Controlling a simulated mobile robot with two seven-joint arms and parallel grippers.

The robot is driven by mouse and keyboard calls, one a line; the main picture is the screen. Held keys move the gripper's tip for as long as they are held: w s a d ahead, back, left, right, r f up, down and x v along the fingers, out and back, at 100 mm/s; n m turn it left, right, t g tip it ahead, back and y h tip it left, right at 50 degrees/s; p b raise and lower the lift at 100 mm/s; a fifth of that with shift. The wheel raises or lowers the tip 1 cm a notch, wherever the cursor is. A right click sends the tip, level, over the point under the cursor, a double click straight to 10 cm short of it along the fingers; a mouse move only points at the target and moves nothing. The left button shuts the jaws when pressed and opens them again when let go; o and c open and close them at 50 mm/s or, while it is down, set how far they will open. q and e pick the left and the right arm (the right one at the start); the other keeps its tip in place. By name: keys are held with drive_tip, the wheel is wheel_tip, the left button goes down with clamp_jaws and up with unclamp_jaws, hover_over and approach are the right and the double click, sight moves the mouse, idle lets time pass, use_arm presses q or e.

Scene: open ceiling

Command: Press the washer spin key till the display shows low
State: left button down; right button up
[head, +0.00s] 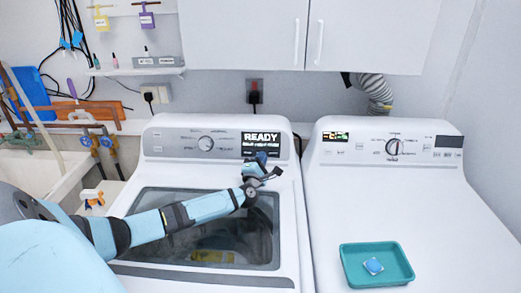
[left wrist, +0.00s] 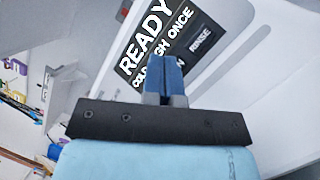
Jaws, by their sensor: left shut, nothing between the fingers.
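The left white machine, the washer (head: 160,145), has a dark display (head: 261,138) with READY in large white letters. In the left wrist view the display (left wrist: 143,32) reads READY, with COLD HIGH ONCE below, partly hidden by my fingers. A key marked RINSE (left wrist: 201,41) is beside the display, and a letter N of another label shows by my fingers. My left gripper (head: 262,157) is shut and empty, its blue fingertips (left wrist: 167,62) in front of the panel below the display. I cannot tell whether they touch it. My right gripper is not in view.
A second white machine (head: 450,235) with a dial stands to the right, a teal tray (head: 408,270) on its top. White cabinets (head: 370,30) hang above. A sink (head: 30,170) with pipes is at the left. The washer's glass lid (head: 255,235) is closed under my left arm.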

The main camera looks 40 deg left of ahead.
use_arm(q)
drive_tip(key=shift+s+d+r+p, duration=0.4)
drive_tip(key=shift+s+d+p, duration=0.35)
drive_tip(key=shift+s, duration=0.1)
idle(0.3)
